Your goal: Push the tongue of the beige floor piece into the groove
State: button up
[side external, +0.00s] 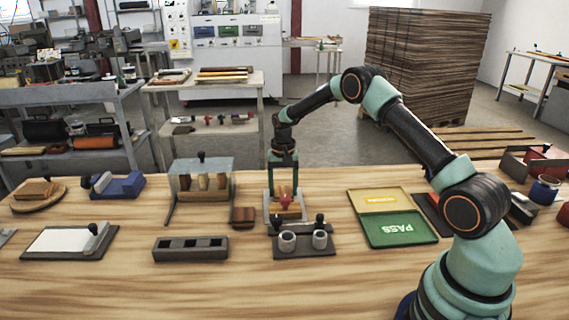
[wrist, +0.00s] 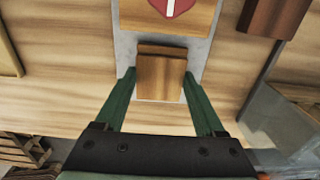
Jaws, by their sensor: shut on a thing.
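The beige floor piece (wrist: 161,82) is a small wooden block on a grey base plate (wrist: 124,50) in the wrist view. A darker step runs along its far edge. My gripper (wrist: 160,72) is shut on it, with one green finger at each side. Ahead lies another wooden piece (wrist: 205,18) with a red and white shield mark. A narrow grey strip shows between the two pieces; the groove itself cannot be made out. In the side external view my gripper (side external: 284,180) reaches down over the grey base plate (side external: 270,213), and its fingers partly hide the pieces.
A dark brown block (side external: 243,217) sits right beside the plate. A stand with a clear cover (side external: 200,166) is to the left. A dark holder with two cups (side external: 304,249) stands in front. The green PASS tray (side external: 400,230) lies to the right.

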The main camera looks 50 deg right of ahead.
jog(key=shift+s+a, duration=0.85)
dwell(0.5)
jog(key=o, duration=1.3)
jog(key=shift+o, duration=0.2)
notch_tip(320, 180, up, 12)
jog(key=shift+r, duration=0.1)
jog(key=s+a+r+n+t, duration=0.35)
jog(key=s+a+r, duration=0.5)
jog(key=r, duration=0.35)
jog(key=s+a+n+t, duration=0.1)
jog(key=s+a+n, duration=0.1)
jog(key=s, duration=0.4)
jog(key=s+a+n+t, duration=0.1)
jog(key=s+a+n, duration=0.2)
jog(key=s, duration=0.3)
jog(key=shift+s+f, duration=0.15)
jog(key=shift+s, duration=0.2)
